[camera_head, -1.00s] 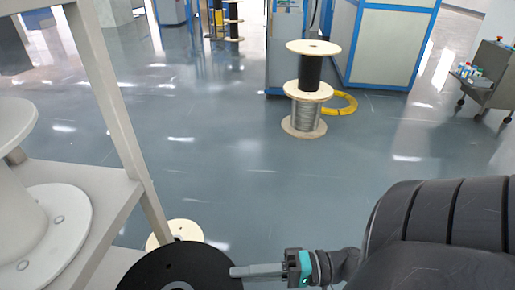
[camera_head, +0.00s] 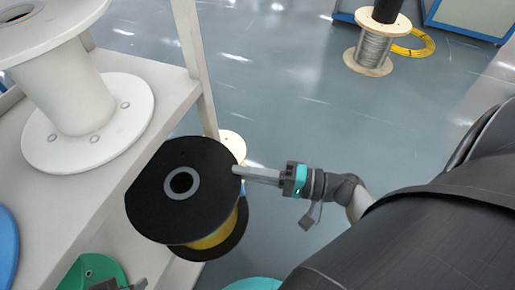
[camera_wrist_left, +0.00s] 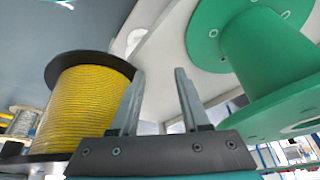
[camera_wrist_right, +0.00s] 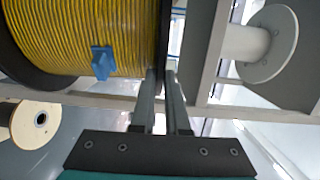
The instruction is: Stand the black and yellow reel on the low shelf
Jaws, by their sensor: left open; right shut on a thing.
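The black and yellow reel (camera_head: 205,160) has black flanges and yellow winding. In the head view its upper flange faces up towards me, its axis tilted, beside the pale shelf unit (camera_head: 165,95). My right gripper (camera_head: 238,171) is shut on the rim of that flange. In the right wrist view the gripper (camera_wrist_right: 161,75) pinches the flange edge beside the yellow winding (camera_wrist_right: 80,35). In the left wrist view my left gripper (camera_wrist_left: 158,72) is open and empty, between the yellow reel (camera_wrist_left: 90,100) and a green reel (camera_wrist_left: 270,60). I cannot tell whether the reel touches the shelf.
A white reel (camera_head: 75,100) stands on the shelf unit. A blue reel (camera_head: 6,245) and a green reel (camera_head: 92,272) are at lower left. A wooden reel (camera_head: 232,145) is behind the held reel.

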